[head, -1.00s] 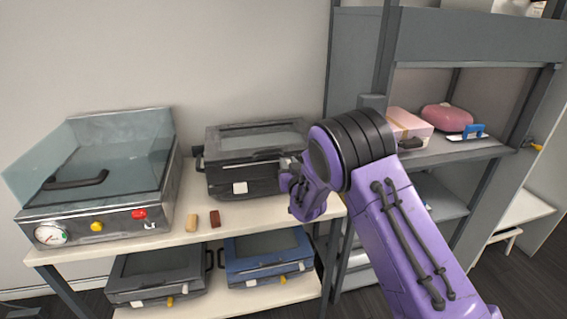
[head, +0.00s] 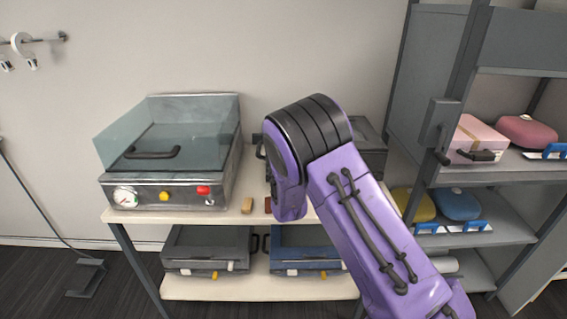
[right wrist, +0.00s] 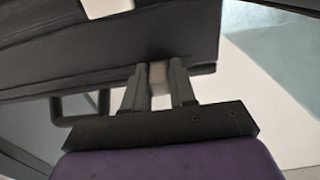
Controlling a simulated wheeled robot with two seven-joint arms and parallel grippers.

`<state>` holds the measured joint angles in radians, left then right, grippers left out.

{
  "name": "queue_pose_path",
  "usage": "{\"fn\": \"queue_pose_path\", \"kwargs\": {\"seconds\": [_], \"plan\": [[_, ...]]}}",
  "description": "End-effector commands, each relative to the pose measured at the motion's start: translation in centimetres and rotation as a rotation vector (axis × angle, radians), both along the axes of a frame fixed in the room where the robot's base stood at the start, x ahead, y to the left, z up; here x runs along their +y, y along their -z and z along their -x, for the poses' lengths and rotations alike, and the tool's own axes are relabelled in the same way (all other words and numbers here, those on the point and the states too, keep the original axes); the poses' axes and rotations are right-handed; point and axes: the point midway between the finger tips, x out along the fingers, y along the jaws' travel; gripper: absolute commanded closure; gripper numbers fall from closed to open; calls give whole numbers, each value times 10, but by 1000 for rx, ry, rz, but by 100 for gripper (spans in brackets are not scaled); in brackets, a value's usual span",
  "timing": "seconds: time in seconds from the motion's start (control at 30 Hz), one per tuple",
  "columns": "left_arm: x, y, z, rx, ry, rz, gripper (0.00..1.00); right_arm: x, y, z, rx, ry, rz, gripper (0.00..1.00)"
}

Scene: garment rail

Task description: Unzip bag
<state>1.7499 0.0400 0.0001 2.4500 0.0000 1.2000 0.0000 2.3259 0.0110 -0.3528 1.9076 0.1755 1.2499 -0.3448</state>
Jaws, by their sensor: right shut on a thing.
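My right gripper (right wrist: 158,84) is at the bag's edge, shut on a small pale zip pull (right wrist: 158,74). In the head view my right arm hides this gripper. How far the zip is open cannot be seen. My left gripper is in neither view.
A glass-lidded machine (head: 170,185) with a gauge stands left on the table (head: 150,216). A tan block (head: 247,205) and a brown block (head: 268,205) lie beside it. Two cases (head: 207,250) are on the lower shelf. Grey shelving (head: 440,130) at right holds colored bags.

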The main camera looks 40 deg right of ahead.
Motion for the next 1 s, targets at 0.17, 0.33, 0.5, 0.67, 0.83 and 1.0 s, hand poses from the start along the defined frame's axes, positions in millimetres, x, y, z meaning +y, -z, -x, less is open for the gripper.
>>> {"fn": "queue_pose_path", "kwargs": {"seconds": [0.17, 0.33, 0.5, 0.67, 0.83, 1.0], "plan": [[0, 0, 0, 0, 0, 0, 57, 2, -1, -2, -3, -6, 0, 100], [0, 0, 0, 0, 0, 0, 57, 3, -1, -3, -3, -7, 0, 53], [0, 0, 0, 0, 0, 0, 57, 2, -1, -2, -2, -6, -1, 53], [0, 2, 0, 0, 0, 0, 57, 5, 0, 1, -2, -5, -1, 53], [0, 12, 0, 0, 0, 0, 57, 27, 2, 25, -2, -9, 1, 53], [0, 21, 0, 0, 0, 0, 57, 54, 2, 55, -2, -10, 1, 53]]}}
